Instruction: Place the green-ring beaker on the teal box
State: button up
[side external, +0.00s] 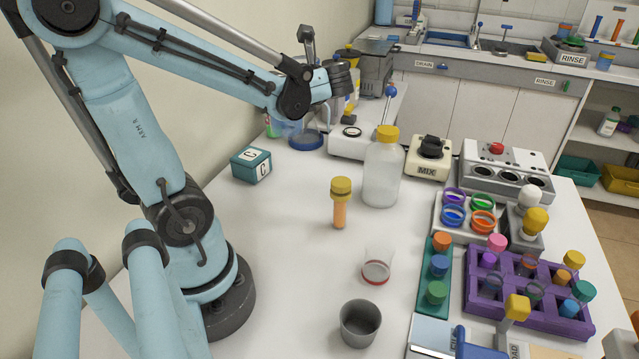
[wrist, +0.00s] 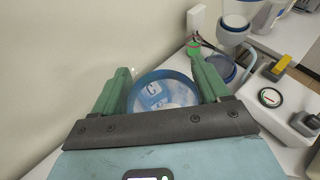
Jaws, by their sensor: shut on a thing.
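The teal box (side external: 251,165) with white letter panels stands on the white table near the wall. My gripper (wrist: 159,70) is shut on a clear round beaker (wrist: 140,83), held between its two green fingers in the wrist view. Its rim looks blue there; I cannot make out a green ring on it. A lettered face, blue and white, shows through the beaker, so the box appears to lie behind it. In the side view my fingers and the held beaker are not clear behind my arm.
A blue-based vessel (side external: 305,141) stands behind the box, near a white instrument (side external: 352,141). A large yellow-capped bottle (side external: 382,170), an orange tube (side external: 340,204), a red-ring beaker (side external: 377,269) and a grey cup (side external: 360,324) stand to the right. Table around the box's front is clear.

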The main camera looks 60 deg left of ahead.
jog(key=shift+w+d+r, duration=0.5)
jog(key=shift+d+r, duration=0.05)
jog(key=shift+d, duration=0.25)
jog(key=shift+d+r, duration=0.1)
jog(key=shift+r, duration=0.05)
jog(key=shift+s+a+r+n+g+h, duration=0.1)
jog(key=shift+s+a+n+g+h, duration=0.1)
jog(key=shift+n+g, duration=0.3)
jog(key=shift+s+a+r+n+g+h, duration=0.1)
jog(key=shift+a+n+g+h, duration=0.1)
jog(key=shift+n+g, duration=0.3)
jog(key=shift+s+a+n+g+h, duration=0.25)
jog(key=shift+a+n+g, duration=0.05)
jog(key=shift+n+g, duration=0.3)
jog(key=shift+s+a+n+g+h, duration=0.3)
jog(key=shift+n+g, duration=0.2)
jog(key=shift+g, duration=0.4)
jog(key=shift+s+a+f, duration=1.05)
jog(key=shift+a+f, duration=0.55)
jog(key=shift+f, duration=0.25)
jog(key=shift+s+a+f, duration=1.1)
jog(key=shift+a+f, duration=0.55)
jog(key=shift+f, duration=0.15)
jog(key=shift+s+a+f, duration=1.05)
jog(key=shift+a+f, duration=0.55)
jog(key=shift+f, duration=0.25)
jog(key=shift+f, duration=0.2)
jog(key=o, duration=1.2)
